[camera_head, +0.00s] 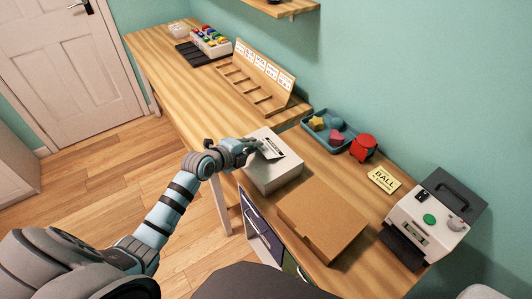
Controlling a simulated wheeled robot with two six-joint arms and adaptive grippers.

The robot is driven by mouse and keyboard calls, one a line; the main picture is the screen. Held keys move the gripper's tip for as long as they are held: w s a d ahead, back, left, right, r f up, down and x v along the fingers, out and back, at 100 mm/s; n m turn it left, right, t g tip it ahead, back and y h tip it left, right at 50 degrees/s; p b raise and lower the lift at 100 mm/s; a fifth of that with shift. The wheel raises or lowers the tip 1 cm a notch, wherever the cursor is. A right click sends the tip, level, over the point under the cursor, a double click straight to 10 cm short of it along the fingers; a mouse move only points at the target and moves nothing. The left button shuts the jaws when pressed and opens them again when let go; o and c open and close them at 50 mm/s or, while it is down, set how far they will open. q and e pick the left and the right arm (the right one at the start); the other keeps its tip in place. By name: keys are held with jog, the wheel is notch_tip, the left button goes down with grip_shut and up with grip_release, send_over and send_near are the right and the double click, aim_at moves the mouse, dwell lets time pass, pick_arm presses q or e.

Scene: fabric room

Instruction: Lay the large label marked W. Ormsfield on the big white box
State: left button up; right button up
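The big white box (275,179) stands on the wooden table near the middle of the view. My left gripper (254,147) is over the box's back left part. It appears shut on the edge of a white label (272,150) with dark marks. The label slants over the top of the box. Its writing is too small to read, and I cannot tell whether its lower edge touches the box. My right gripper is not in view.
A flat brown box (321,217) sits in front of the white box. A blue tray (322,141) with coloured pieces, a red object (363,148), a yellow BALL card (384,179) and a white machine (423,222) stand right. A wooden rack (261,80) is behind.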

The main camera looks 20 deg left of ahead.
pick_arm(q)
jog(key=shift+s+r, duration=0.15)
jog(key=p+v, duration=0.6)
jog(key=v, duration=0.1)
jog(key=shift+s, duration=0.35)
jog(key=shift+r, duration=0.1)
notch_tip(320, 180, up, 8)
jog(key=s+p, duration=0.2)
jog(key=p, duration=0.2)
jog(key=shift+s+a+f, duration=0.25)
jog(key=shift+s+a, duration=0.05)
jog(key=shift+a, duration=0.05)
